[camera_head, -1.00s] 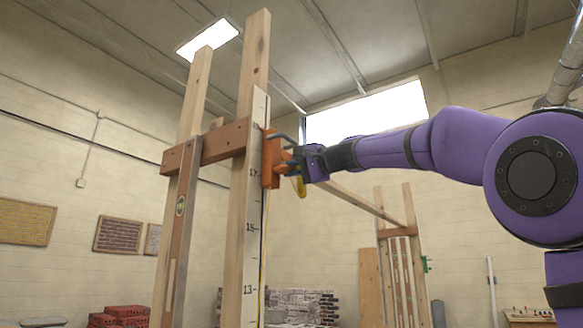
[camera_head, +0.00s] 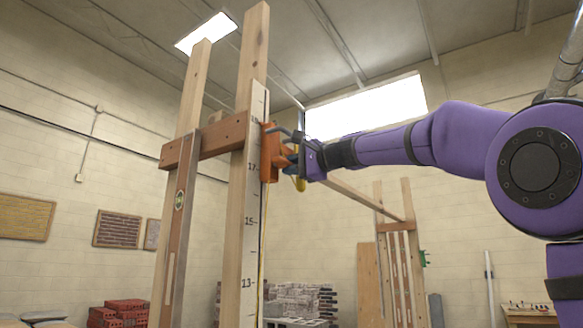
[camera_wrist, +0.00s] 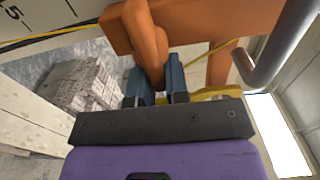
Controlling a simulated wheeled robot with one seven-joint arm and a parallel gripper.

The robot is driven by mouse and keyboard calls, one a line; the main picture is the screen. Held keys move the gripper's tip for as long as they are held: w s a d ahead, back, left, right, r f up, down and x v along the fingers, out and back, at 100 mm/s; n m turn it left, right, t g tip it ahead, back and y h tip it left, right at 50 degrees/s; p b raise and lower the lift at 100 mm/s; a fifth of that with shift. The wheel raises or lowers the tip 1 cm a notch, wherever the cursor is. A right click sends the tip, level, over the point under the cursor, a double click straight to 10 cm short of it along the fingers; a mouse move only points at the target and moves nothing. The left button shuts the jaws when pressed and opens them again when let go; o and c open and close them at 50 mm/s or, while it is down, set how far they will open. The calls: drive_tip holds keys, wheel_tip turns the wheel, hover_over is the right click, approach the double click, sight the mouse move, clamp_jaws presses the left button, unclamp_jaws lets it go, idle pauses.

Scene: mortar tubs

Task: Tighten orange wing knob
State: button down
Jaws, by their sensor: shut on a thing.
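The orange wing knob (camera_wrist: 148,45) shows in the wrist view between the two blue fingers of my gripper (camera_wrist: 156,82), which is shut on it. It sits in front of an orange clamp body (camera_wrist: 200,18). In the head view the orange clamp (camera_head: 269,152) is against the edge of the tall wooden post with the numbered scale (camera_head: 252,215). My gripper (camera_head: 293,157) reaches it from the right. The knob itself is mostly hidden there by the fingers.
A grey bent rod (camera_wrist: 280,50) passes close to the right of my gripper in the wrist view. A yellow line (camera_wrist: 45,37) runs by the scale. A wooden crosspiece (camera_head: 205,141) joins the posts. Bricks (camera_head: 118,313) and blocks (camera_head: 300,300) are stacked behind.

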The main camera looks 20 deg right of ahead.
drive_tip(key=shift+s+a+r, duration=0.2)
drive_tip(key=shift+a+r, duration=0.05)
drive_tip(key=shift+r, duration=0.1)
drive_tip(key=c, duration=1.1)
unclamp_jaws()
drive_tip(key=shift+a+f, duration=0.1)
drive_tip(key=shift+a, duration=0.05)
drive_tip(key=shift+s+d+f, duration=0.1)
drive_tip(key=shift+s+d, duration=0.15)
drive_tip(key=shift+d, duration=0.15)
drive_tip(key=v, duration=1)
drive_tip(key=s+f+n+g+h, duration=0.3)
drive_tip(key=s+f, duration=0.5)
drive_tip(key=f, duration=0.8)
drive_tip(key=s+f+n+g+h, duration=0.3)
drive_tip(key=s+f, duration=0.6)
drive_tip(key=f, duration=0.7)
drive_tip(key=s+a+f+n+g+h, duration=0.1)
drive_tip(key=s+f+n+g+h, duration=0.2)
drive_tip(key=s+f, duration=0.6)
wheel_tip(320, 180, down, 7)
drive_tip(key=shift+r+n+h, duration=0.1)
drive_tip(key=shift+n+h, duration=0.7)
drive_tip(key=shift+n, duration=0.2)
